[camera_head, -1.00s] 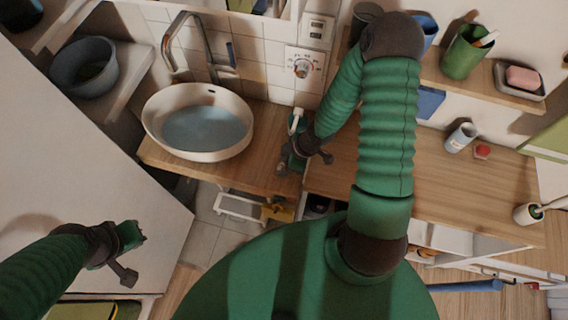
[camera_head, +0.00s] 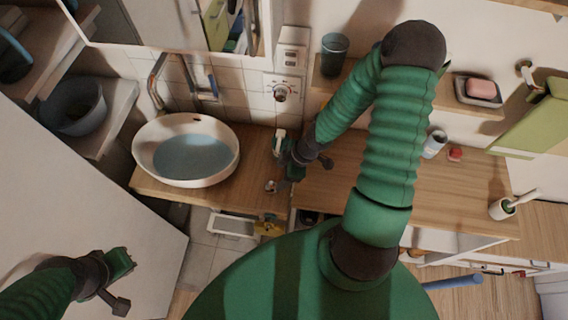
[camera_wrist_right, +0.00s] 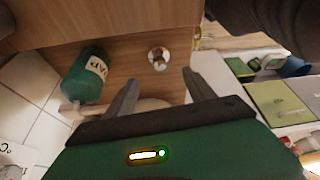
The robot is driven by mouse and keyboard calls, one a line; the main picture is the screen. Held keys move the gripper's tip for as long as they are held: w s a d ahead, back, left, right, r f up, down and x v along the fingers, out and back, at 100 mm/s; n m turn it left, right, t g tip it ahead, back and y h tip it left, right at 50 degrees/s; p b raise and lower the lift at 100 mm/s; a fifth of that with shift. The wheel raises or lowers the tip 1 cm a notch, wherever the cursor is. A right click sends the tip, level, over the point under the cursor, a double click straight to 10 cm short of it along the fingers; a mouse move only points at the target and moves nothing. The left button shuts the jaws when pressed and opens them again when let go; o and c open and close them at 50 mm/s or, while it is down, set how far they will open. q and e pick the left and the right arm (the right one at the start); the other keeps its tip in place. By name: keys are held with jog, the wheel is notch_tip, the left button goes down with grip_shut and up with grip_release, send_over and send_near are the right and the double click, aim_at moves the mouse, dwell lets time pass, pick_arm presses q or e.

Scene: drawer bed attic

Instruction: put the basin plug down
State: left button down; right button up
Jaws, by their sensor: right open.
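The basin plug (camera_head: 270,186), a small metallic piece, sits on the wooden counter right of the white basin (camera_head: 187,178), near the front edge. In the right wrist view the plug (camera_wrist_right: 158,58) is on bare wood, beyond and between my fingertips, with a gap around it. My right gripper (camera_head: 283,167) is open and empty, close to the plug and apart from it. Its two fingers also show spread in the right wrist view (camera_wrist_right: 160,80). My left gripper (camera_head: 124,283) is at the lower left, away from the counter; its jaw opening is unclear.
A green soap bottle (camera_wrist_right: 85,76) with a white pump stands on the counter beside my right gripper. The basin holds water under a tap (camera_head: 155,85). A cup (camera_head: 435,143) and a small red item (camera_head: 455,154) stand farther right. Bare counter lies between.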

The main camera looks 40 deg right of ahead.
notch_tip(320, 180, up, 9)
jog(key=s+d+m+g+h+p, duration=0.1)
jog(key=m+h, duration=0.3)
pick_arm(q)
jog(key=shift+a+f+b, duration=0.35)
jog(key=shift+b, duration=1.05)
pick_arm(e)
jog(key=a+r+m, duration=0.5)
jog(key=a+r, duration=0.1)
jog(key=a, duration=0.3)
jog(key=shift+s+r+m+t+y, duration=0.3)
jog(key=shift+r+y, duration=0.05)
jog(key=shift+y, duration=0.05)
pick_arm(q)
jog(key=shift+d, duration=0.1)
pick_arm(e)
jog(key=shift+d, duration=0.1)
